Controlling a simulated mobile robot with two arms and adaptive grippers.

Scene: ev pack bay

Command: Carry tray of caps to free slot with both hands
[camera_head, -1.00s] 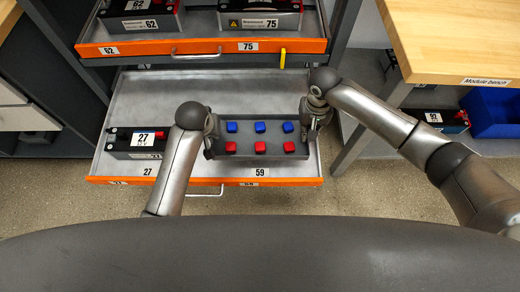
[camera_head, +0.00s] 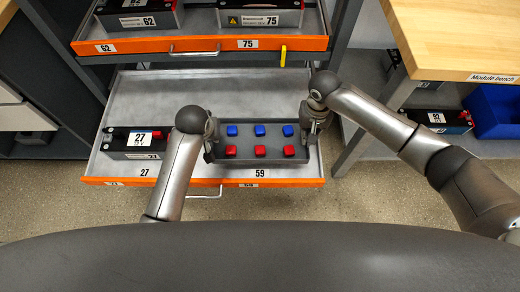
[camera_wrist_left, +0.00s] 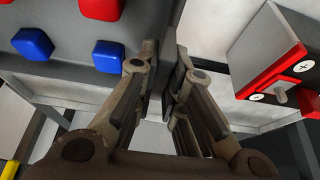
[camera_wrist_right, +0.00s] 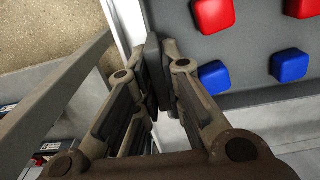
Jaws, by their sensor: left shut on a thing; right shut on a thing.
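The grey tray (camera_head: 245,162) holds a back row of blue caps (camera_head: 260,130) and a front row of red caps (camera_head: 261,150). It is over the right part of the open lower drawer (camera_head: 150,90), behind the label 59. I cannot tell if it touches the drawer floor. My left gripper (camera_head: 211,143) is shut on the tray's left end wall; its fingers show in the left wrist view (camera_wrist_left: 170,75). My right gripper (camera_head: 313,125) is shut on the right end wall; its fingers show in the right wrist view (camera_wrist_right: 158,70).
A module marked 27 (camera_head: 133,143) stands left of the tray in the same drawer. The upper drawer (camera_head: 190,45) holds modules 62 and 75. The wooden module bench (camera_head: 460,40) stands at right, with module 92 (camera_head: 437,119) and a blue bin (camera_head: 495,112) beneath it.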

